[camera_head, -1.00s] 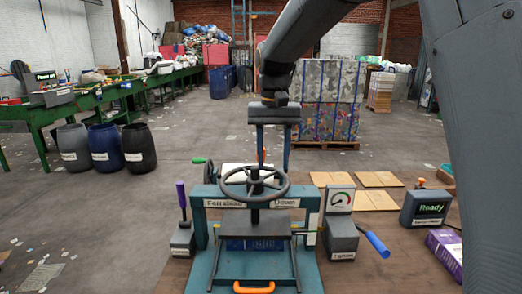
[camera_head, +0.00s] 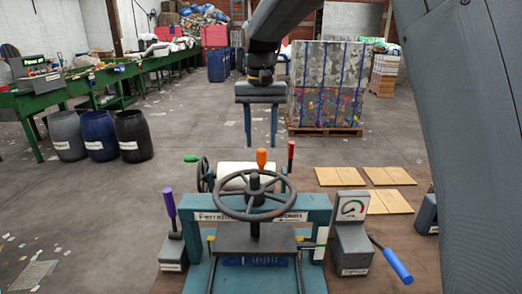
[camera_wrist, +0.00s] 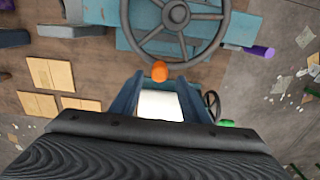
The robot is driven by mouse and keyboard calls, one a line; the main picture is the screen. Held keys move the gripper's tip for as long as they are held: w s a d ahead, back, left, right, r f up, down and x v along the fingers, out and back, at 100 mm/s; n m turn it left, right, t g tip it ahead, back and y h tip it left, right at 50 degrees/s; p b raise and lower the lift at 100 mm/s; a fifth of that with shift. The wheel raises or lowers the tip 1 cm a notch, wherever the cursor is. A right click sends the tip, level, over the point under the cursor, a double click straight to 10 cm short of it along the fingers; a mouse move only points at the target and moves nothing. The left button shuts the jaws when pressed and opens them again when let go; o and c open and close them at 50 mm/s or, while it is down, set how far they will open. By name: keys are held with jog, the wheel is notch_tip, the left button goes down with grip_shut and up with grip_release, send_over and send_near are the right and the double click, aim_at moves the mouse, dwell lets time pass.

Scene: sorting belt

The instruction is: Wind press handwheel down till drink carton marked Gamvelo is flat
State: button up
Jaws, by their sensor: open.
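The press (camera_head: 320,212) stands at the front middle in the head view, with a dark spoked handwheel (camera_head: 251,215) on top. An orange knob (camera_head: 262,158) stands up at the wheel's far rim; it also shows in the wrist view (camera_wrist: 159,71). A blue carton (camera_head: 255,261) sits under the dark press plate (camera_head: 255,238); its marking is not readable and most of it is hidden. My gripper (camera_head: 262,142) is open and empty, fingers pointing down, above and beyond the wheel. In the wrist view the knob lies between the fingertips' directions, apart from them.
A purple-handled lever (camera_head: 170,207) stands left of the press. A gauge box (camera_head: 352,235) and blue-handled lever (camera_head: 396,264) are at right. A red-handled lever (camera_head: 291,152) and green-handled small wheel (camera_head: 191,158) are behind. Flat cardboard pieces (camera_head: 390,201) lie back right.

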aim_at(262, 149)
jog(key=shift+f+p, duration=0.7)
jog(key=shift+f, duration=2)
jog(key=shift+d, duration=0.1)
grip_shut()
